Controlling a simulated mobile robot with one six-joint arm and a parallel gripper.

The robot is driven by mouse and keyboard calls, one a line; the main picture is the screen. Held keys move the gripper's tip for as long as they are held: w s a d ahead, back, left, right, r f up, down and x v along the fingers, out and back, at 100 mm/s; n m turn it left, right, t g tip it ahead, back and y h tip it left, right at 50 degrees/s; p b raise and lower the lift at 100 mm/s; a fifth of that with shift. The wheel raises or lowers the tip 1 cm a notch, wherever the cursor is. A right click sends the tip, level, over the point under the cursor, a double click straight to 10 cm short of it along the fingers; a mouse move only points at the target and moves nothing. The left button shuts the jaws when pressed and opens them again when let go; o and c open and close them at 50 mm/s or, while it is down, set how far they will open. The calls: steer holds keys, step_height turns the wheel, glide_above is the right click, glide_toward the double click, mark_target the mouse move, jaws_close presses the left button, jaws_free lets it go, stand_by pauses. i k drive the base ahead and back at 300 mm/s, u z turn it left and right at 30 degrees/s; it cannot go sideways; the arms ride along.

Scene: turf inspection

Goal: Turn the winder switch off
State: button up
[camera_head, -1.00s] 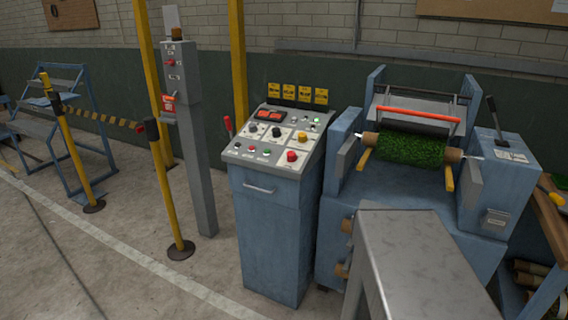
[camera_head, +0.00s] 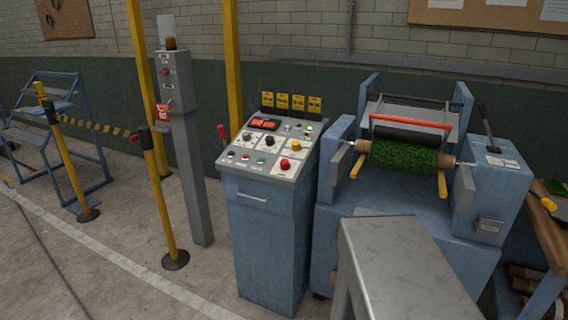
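The blue control console (camera_head: 268,240) stands left of the middle. Its sloped panel (camera_head: 263,150) carries several knobs and buttons and a lit red display (camera_head: 265,123). A black knob (camera_head: 269,142), a yellow knob (camera_head: 295,145) and a red button (camera_head: 284,164) show on it. A red-handled lever (camera_head: 222,132) is at its left side. The labels are too small to read, so I cannot tell which is the winder switch or how it is set. The winding machine (camera_head: 407,220) with a green turf roll (camera_head: 403,157) stands to the right. My gripper is not in view.
A grey metal-topped table (camera_head: 405,255) stands in the right foreground. A grey post (camera_head: 190,160) and yellow posts (camera_head: 163,200) with a striped barrier are left of the console. A wooden bench (camera_head: 548,220) is at far right. Floor before the console is clear.

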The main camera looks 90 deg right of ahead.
mark_target(285, 165)
steer(key=u, duration=0.05)
steer(key=k, duration=1.7)
steer(key=z, duration=0.4)
steer(key=i, duration=1.05)
steer(key=z, duration=0.05)
